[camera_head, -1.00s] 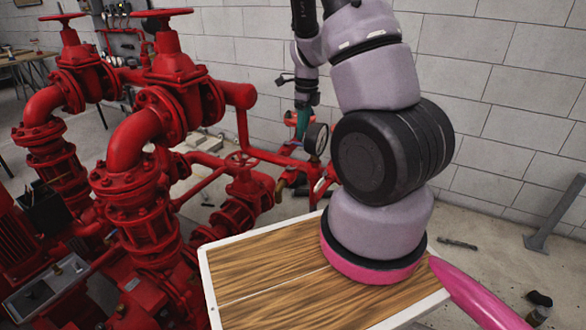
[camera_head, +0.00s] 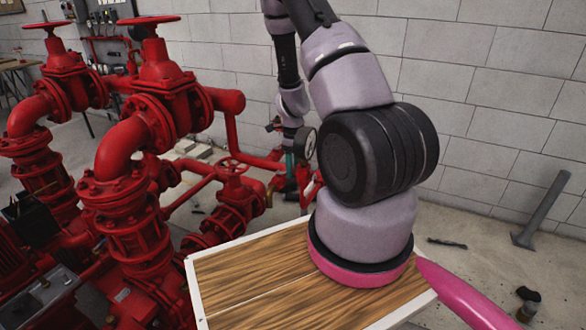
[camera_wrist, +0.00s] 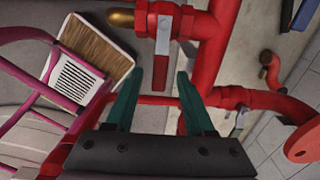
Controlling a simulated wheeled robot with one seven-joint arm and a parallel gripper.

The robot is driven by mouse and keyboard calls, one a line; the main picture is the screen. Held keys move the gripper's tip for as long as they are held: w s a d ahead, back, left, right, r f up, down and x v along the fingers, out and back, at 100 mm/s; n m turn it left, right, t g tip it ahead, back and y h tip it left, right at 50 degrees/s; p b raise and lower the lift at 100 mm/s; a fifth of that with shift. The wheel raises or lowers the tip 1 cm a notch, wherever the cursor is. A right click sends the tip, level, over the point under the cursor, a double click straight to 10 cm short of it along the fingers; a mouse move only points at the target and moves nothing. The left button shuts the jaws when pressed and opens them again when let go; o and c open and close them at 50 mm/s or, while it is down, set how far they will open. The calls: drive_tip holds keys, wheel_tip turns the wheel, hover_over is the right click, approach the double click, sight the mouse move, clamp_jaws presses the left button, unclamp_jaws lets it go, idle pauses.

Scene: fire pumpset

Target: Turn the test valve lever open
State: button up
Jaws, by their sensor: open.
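The test valve lever (camera_wrist: 162,62) shows in the wrist view as a flat handle, silver at its upper end and red at its lower end. It hangs from a red pipe fitting with a brass end (camera_wrist: 120,18) beside it. My gripper (camera_wrist: 158,84) is open, with one teal finger on each side of the lever's red end. Whether either finger touches the lever cannot be told.
Large red pumps and valves (camera_head: 165,95) fill the left. A red pipe (camera_wrist: 262,100) runs right in the wrist view. A block wall (camera_head: 480,90) is behind; the floor at right is mostly open.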

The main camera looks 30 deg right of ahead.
clamp_jaws()
idle(1.5)
